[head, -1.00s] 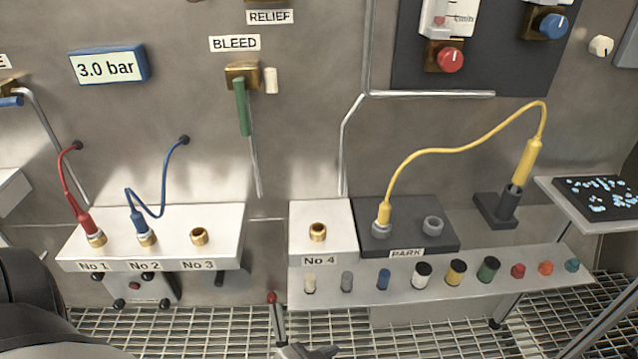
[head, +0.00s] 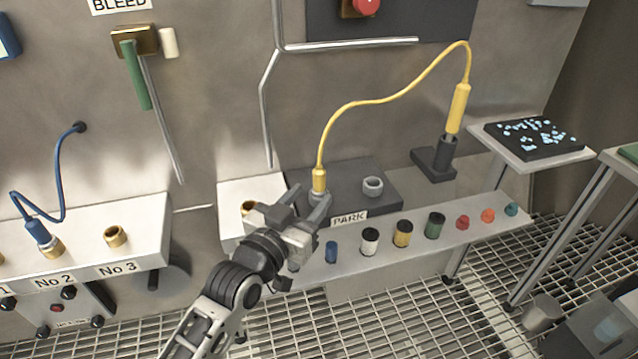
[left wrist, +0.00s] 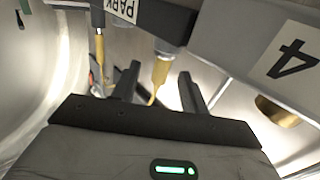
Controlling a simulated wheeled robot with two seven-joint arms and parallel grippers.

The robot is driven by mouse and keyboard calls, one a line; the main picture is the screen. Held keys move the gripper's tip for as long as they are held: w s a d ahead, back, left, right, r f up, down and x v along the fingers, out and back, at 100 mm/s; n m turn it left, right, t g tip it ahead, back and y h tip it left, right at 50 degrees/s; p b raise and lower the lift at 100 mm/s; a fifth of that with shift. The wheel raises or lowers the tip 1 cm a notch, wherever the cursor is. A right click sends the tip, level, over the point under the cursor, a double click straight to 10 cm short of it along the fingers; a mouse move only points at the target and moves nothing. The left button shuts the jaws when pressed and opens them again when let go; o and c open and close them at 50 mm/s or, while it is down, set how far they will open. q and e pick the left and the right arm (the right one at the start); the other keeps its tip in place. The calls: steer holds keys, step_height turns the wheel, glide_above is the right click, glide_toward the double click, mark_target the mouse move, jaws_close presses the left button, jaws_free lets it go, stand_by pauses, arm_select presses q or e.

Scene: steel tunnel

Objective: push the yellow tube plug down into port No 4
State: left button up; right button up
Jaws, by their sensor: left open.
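The yellow tube plug (head: 319,180) stands upright in the left socket of the dark PARK block (head: 390,197), its yellow tube arching right. My left gripper (head: 307,201) is open, its fingertips close in front of the plug's lower part. In the left wrist view the yellow plug (left wrist: 161,72) shows between the two open fingers (left wrist: 158,88), beyond their tips; contact cannot be told. The brass fitting (left wrist: 278,110) shows at the right in the left wrist view. My right gripper is not in view.
An empty grey PARK socket (head: 373,186) is right of the plug. The tube's other end (head: 459,108) stands in a dark holder (head: 434,163). Several coloured caps line the front shelf (head: 480,236). The blue plug (head: 40,234) sits in No 2; No 3 (head: 116,236) is empty.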

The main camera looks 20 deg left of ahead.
mark_target(316, 186)
arm_select(q)
steer(key=w, duration=0.5)
steer(key=shift+w+d, duration=0.1)
steer(key=shift+d, duration=0.2)
jaws_close()
steer(key=shift+r, duration=0.15)
